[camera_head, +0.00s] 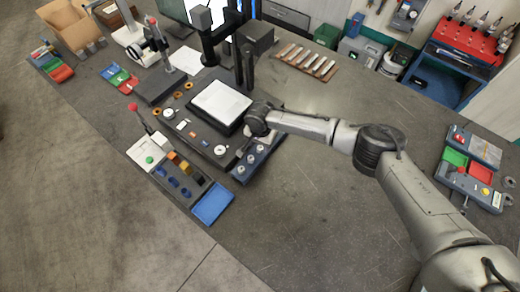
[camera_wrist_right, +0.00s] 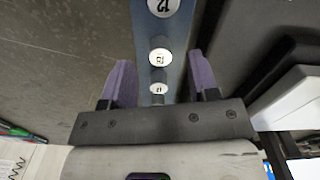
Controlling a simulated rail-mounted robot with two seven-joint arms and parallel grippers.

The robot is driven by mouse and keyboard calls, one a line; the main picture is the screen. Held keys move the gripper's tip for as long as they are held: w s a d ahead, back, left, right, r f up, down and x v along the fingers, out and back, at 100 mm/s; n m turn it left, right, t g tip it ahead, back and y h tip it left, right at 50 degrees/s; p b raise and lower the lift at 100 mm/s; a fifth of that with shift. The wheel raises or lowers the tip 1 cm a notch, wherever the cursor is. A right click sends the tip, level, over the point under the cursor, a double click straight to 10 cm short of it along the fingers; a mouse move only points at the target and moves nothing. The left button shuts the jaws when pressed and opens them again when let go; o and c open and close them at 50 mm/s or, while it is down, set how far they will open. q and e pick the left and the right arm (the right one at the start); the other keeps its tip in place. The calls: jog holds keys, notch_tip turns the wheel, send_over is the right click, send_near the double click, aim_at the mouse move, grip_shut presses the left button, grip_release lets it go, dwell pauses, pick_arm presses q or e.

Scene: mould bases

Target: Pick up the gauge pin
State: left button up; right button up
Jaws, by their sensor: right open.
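A narrow blue rack (camera_head: 241,174) stands on the dark bench, holding several upright silver gauge pins (camera_head: 250,159). In the right wrist view the rack (camera_wrist_right: 144,28) runs up the picture, with a row of round, white-topped pins (camera_wrist_right: 160,57) bearing small numbers; the farthest seems to read 12. My right gripper (camera_wrist_right: 161,66) is open and empty, its two purple fingers on either side of the row. Whether they touch a pin cannot be told. In the head view my right gripper (camera_head: 247,137) is over the rack's far end, its fingertips mostly hidden. My left gripper is not in view.
A black plate with a white top (camera_head: 221,101) lies close to the left of my right gripper. A blue tray (camera_head: 212,203) and small coloured blocks (camera_head: 178,162) are near the front edge. The bench right of the rack (camera_head: 300,205) is clear.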

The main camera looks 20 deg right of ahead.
aim_at(260, 152)
jog(key=shift+f, duration=1.4)
jog(key=shift+c, duration=0.5)
grip_shut()
